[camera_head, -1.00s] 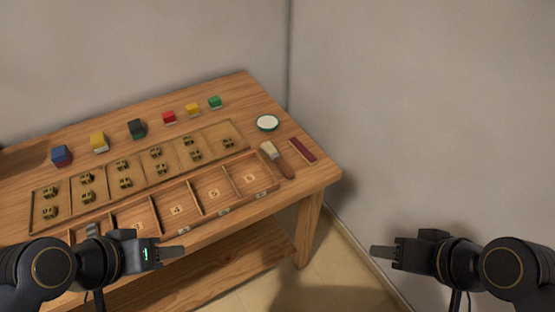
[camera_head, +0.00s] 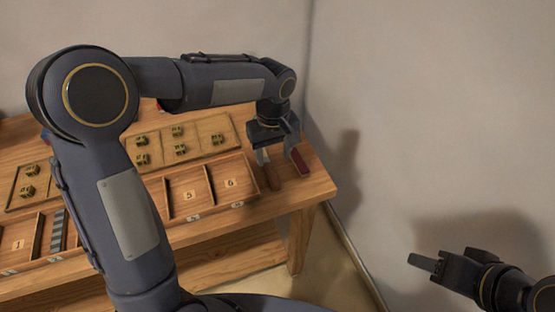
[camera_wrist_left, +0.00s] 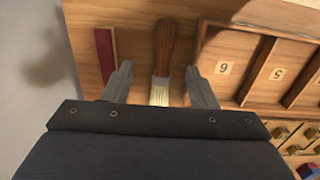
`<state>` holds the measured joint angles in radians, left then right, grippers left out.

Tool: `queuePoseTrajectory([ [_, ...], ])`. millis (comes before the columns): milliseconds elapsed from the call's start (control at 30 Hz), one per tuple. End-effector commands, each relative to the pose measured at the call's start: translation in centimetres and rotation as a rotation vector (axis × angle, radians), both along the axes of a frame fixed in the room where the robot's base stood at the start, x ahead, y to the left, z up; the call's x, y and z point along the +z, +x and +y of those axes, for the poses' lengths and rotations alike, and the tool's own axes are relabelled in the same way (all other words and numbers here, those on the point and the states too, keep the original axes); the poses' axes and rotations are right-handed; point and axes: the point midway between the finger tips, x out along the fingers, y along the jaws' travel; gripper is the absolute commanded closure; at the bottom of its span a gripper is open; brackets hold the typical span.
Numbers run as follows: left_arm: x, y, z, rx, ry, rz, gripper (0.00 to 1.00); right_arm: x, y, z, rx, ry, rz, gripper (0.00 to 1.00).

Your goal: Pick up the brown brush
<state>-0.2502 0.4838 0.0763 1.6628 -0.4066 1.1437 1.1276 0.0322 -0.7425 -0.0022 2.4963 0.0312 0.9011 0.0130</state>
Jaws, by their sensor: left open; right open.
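The brown brush lies on the table near its right end. In the head view its brown handle (camera_head: 271,179) shows just below my left gripper (camera_head: 277,153), which hides part of the brush. In the left wrist view the handle points up and the pale bristles (camera_wrist_left: 160,93) point toward the gripper. My left gripper (camera_wrist_left: 158,73) is open, with one finger on each side of the brush, apart from it. I cannot tell its height above the table. My right gripper (camera_head: 423,262) is open and empty at the lower right, away from the table.
A dark red strip (camera_head: 299,161) lies right of the brush; it also shows in the left wrist view (camera_wrist_left: 105,52). A numbered wooden compartment tray (camera_head: 232,182) lies left of the brush. A shallow tray with several small brass-coloured pieces (camera_head: 177,131) lies behind it. The wall stands close at the right.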

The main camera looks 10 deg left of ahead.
Motion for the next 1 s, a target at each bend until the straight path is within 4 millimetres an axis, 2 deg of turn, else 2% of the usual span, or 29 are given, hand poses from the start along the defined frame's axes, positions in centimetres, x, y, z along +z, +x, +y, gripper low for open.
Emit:
queuePoseTrajectory([
  [533, -6.9, 0.1, 0.7, 0.001, 0.0, 0.004, 0.47, 0.1, 0.0, 0.0, 0.0, 0.0, 0.0, 0.56],
  [633, -7.5, 0.1, 0.7, 0.001, -0.001, 0.002, 0.47, 0.1, 0.0, 0.0, 0.0, 0.0, 0.0, 0.56],
  [867, -7.6, 0.1, 0.8, 0.001, -0.001, 0.001, 0.47, 0.1, 0.0, 0.0, 0.0, 0.0, 0.0, 0.56],
  [1000, -7.6, 0.1, 0.8, 0.001, -0.001, 0.001, 0.66, 0.1, 0.0, 0.0, 0.0, 0.0, 0.0, 0.56],
])
